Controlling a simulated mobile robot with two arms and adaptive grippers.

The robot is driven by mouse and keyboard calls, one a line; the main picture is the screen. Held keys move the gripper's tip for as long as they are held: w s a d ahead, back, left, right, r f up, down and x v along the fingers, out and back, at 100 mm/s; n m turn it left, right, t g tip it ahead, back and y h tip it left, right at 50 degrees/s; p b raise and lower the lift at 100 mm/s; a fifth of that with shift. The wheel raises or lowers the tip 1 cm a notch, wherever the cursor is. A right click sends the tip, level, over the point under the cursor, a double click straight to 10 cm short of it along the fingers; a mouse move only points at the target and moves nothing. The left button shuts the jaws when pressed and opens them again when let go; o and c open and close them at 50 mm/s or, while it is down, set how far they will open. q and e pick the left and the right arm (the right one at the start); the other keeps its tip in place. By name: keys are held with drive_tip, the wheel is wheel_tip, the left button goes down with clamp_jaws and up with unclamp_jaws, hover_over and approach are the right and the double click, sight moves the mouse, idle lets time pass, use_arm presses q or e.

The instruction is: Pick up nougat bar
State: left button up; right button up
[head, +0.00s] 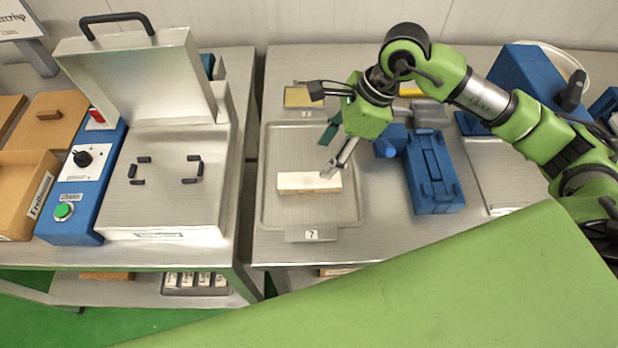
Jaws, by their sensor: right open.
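The nougat bar (296,184) is a pale, rectangular block with a light tan front side. It lies on a shallow metal tray (279,217) with a small "7" label at its front edge. My right gripper (332,158) comes in from the right and points down at the right end of the bar. Its fingertips are at or just above the bar; I cannot tell whether they touch it. It is open and the bar rests on the tray. My left gripper is not in view.
A blue fixture (434,175) stands right of the tray. At left, a metal press with a raised lid (140,80) stands beside a blue control box (84,180) and wooden boxes (28,190). My green body part covers the lower right.

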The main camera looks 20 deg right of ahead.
sight(310, 180)
drive_tip(key=x, duration=0.3)
drive_tip(key=shift+a+f+p, duration=0.15)
drive_tip(key=shift+f+p, duration=0.05)
drive_tip(key=shift+p, duration=0.1)
drive_tip(key=shift+a+f+p, duration=0.2)
drive_tip(key=shift+f+p, duration=0.2)
drive_tip(key=shift+f, duration=0.05)
drive_tip(key=p+x, duration=0.1)
drive_tip(key=x, duration=0.2)
drive_tip(key=shift+s+a+f+p, duration=0.15)
drive_tip(key=shift+f+p, duration=0.1)
drive_tip(key=shift+p, duration=0.15)
drive_tip(key=shift+a+f, duration=0.15)
drive_tip(key=shift+f, duration=0.35)
drive_tip(key=c, duration=1.3)
